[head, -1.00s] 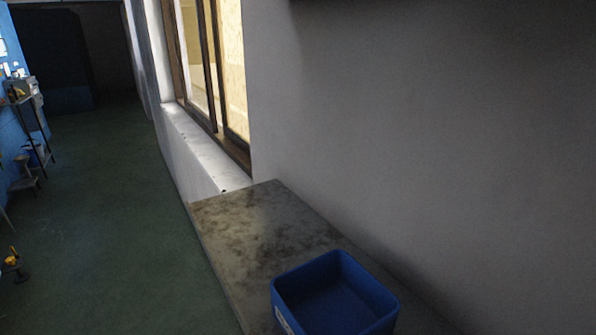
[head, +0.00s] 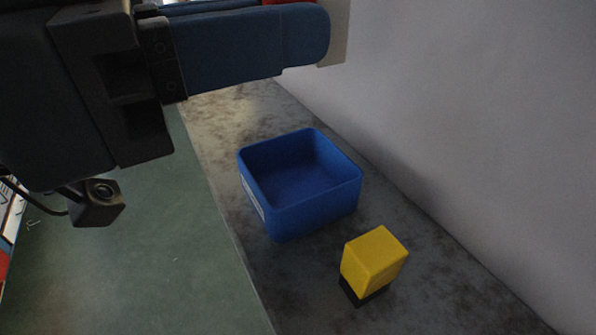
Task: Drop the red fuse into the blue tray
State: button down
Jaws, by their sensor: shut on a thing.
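The blue tray (head: 318,206) stands on the grey mottled bench in the head view. It is open at the top, and the part of its inside that I can see is empty. My gripper (head: 290,14) reaches in from the upper left with blue fingers and is shut on the red fuse (head: 290,2). Only a strip of red shows at the top edge, with a pale piece by the fingertip; the near finger and the frame edge hide the rest. In the picture the gripper is above and beyond the tray, apart from it.
A yellow block with a dark base (head: 373,262) stands on the bench (head: 425,285), just in front of the tray and to its right. A bare wall (head: 470,120) borders the bench on the right. Green floor (head: 160,260) lies to the left.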

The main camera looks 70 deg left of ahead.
jog(key=shift+f+b, duration=1.35)
jog(key=shift+f, duration=1.3)
jog(key=c, duration=0.9)
grip_release()
jog(key=shift+c, duration=0.2)
jog(key=s+b, duration=0.1)
jog(key=s, duration=0.6)
jog(key=shift+s+d, duration=0.4)
jog(key=shift+d, duration=0.05)
